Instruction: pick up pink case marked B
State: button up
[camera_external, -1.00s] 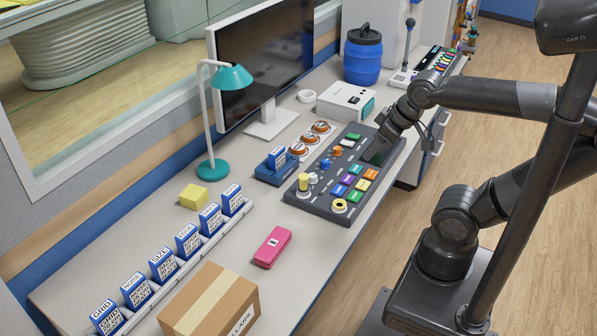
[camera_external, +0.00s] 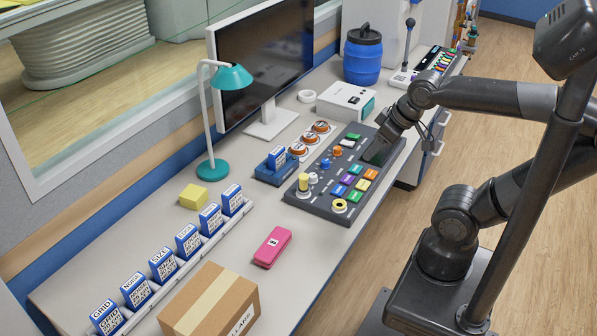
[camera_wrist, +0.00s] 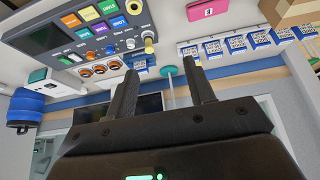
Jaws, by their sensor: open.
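The pink case (camera_external: 272,247) lies flat on the desk near its front edge, with a small white label on top whose letter is too small to read surely. It also shows at the top of the wrist view (camera_wrist: 208,9), above and beyond the fingers. My gripper (camera_external: 380,152) is over the dark control panel, well up and to the right of the case in the external view. In the wrist view my gripper (camera_wrist: 163,88) has its two fingers apart with nothing between them.
A cardboard box (camera_external: 212,303) stands just left of the case. A row of blue cards (camera_external: 187,241) runs behind it. The control panel (camera_external: 322,207) lies right of it. A teal lamp (camera_external: 212,169), yellow block (camera_external: 193,196) and monitor stand farther back. Desk around the case is clear.

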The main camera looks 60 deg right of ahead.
jog(key=shift+o, duration=0.5)
jog(key=o, duration=0.5)
jog(key=n+g+y, duration=0.5)
jog(key=n+g, duration=0.1)
jog(key=n, duration=1.3)
send_over(272, 244)
jog(key=d, duration=0.3)
jog(key=f, duration=2.2)
jog(key=shift+w+d+f, duration=0.15)
jog(key=shift+w+f, duration=0.15)
jog(key=shift+f, duration=0.05)
jog(key=x, duration=0.5)
jog(key=shift+f, duration=0.15)
jog(key=shift+d+x, duration=0.2)
jog(key=shift+x, duration=1.1)
jog(key=shift+d+x, duration=0.2)
jog(key=shift+x, duration=1.15)
